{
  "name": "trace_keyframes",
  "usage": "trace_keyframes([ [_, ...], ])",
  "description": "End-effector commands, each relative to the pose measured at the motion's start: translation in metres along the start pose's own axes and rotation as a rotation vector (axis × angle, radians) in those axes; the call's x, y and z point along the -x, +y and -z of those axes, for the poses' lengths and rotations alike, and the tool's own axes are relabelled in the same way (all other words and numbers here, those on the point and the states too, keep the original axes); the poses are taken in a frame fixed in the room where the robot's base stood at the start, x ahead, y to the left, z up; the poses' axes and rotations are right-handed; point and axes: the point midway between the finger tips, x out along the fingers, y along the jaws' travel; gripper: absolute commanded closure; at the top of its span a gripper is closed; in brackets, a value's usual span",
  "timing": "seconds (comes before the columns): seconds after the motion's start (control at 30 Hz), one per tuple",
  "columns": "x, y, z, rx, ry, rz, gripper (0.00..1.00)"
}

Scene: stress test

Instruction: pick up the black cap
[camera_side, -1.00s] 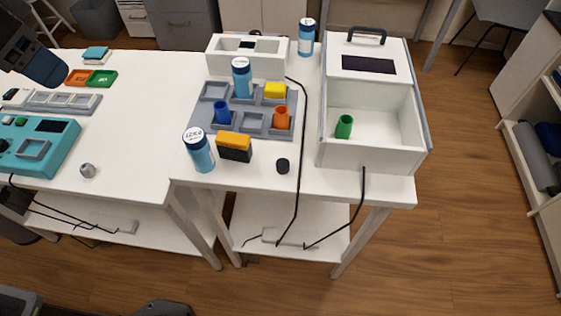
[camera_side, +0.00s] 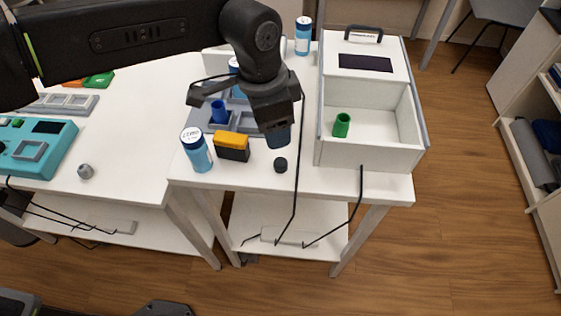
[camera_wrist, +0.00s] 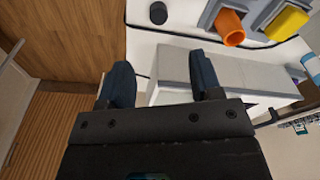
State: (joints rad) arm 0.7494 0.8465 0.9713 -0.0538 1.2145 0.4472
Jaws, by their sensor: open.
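The black cap (camera_side: 280,165) lies on the white right-hand table near its front edge. In the wrist view the black cap (camera_wrist: 158,13) is at the top, ahead of the fingers. My gripper (camera_side: 278,138) points downward just above and behind the cap in the side view, apart from it. In the wrist view my gripper (camera_wrist: 162,72) has its two dark fingers spread, with nothing held between them. The side view does not show the finger gap clearly.
A yellow-and-black block (camera_side: 232,147) and a blue bottle (camera_side: 196,150) stand left of the cap. A black cable (camera_side: 297,188) runs just right of it. The white open box (camera_side: 368,157) with a green cup (camera_side: 341,125) is further right. An orange cup (camera_wrist: 230,27) shows in the wrist view.

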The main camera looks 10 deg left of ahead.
Motion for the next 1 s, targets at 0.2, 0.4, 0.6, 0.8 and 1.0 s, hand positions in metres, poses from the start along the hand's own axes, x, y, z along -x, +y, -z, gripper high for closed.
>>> trace_keyframes([
  [0.2,-0.043,0.000,-0.001,0.001,-0.003,-0.001,0.41],
  [0.4,-0.061,0.000,0.000,0.002,0.000,0.000,0.41],
  [0.6,-0.075,0.001,-0.002,0.002,-0.003,-0.001,0.41],
  [0.8,-0.104,0.003,-0.002,0.002,-0.003,-0.002,0.41],
  [1.0,-0.115,0.002,-0.002,0.002,0.002,0.000,0.41],
])
